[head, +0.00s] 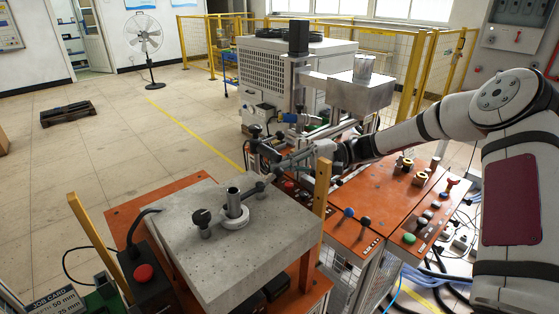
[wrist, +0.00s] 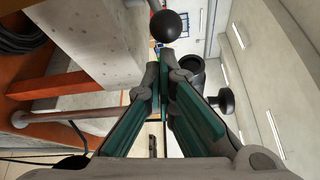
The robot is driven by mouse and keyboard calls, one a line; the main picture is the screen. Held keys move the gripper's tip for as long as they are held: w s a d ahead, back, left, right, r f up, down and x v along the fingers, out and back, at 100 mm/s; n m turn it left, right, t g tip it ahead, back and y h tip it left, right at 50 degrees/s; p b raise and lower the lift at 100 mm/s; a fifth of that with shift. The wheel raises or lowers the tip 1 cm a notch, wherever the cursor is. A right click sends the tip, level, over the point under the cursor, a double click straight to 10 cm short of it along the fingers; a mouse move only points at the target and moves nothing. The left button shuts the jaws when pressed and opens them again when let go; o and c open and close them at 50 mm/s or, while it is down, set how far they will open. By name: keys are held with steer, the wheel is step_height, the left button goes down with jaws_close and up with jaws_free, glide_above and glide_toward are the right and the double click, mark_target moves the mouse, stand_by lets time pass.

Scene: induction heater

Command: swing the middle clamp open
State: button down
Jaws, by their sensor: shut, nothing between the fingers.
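My gripper (head: 277,168) reaches in from the right, above the far right edge of the grey block. In the wrist view its green-padded fingers (wrist: 165,72) are closed together with nothing between them. A black ball knob (wrist: 166,26) on a rod is just beyond the fingertips, apart from them in the picture. A dark round handle (wrist: 190,68) and a black knob (wrist: 222,101) show right of the fingers. In the head view, black ball knobs (head: 255,131) sit behind my gripper. I cannot tell which knob belongs to the middle clamp; its body is largely hidden.
The grey block (head: 180,235) carries a metal tube (head: 234,203) in a ring and a dark knob (head: 201,217). A yellow post (head: 321,188) stands close to my gripper. An orange control panel (head: 385,195) lies below my arm.

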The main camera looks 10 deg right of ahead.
steer(key=shift+s+d, duration=0.1)
steer(key=shift+s, duration=0.05)
stand_by(0.3)
steer(key=s+d+t+p, duration=0.1)
steer(key=p, duration=0.1)
steer(key=s+d+m+t+p, duration=0.1)
steer(key=s+p, duration=0.1)
steer(key=shift+d+m, duration=0.2)
steer(key=shift+m, duration=0.1)
steer(key=shift+w, duration=0.1)
steer(key=w+f+b, duration=0.1)
steer(key=w+b, duration=0.1)
steer(key=w, duration=0.2)
steer(key=s+d+b, duration=0.1)
steer(key=s+d, duration=0.2)
steer(key=d, duration=0.6)
steer(key=shift+s+d+r, duration=0.2)
steer(key=shift+r, duration=0.2)
steer(key=shift+d, duration=0.15)
stand_by(0.4)
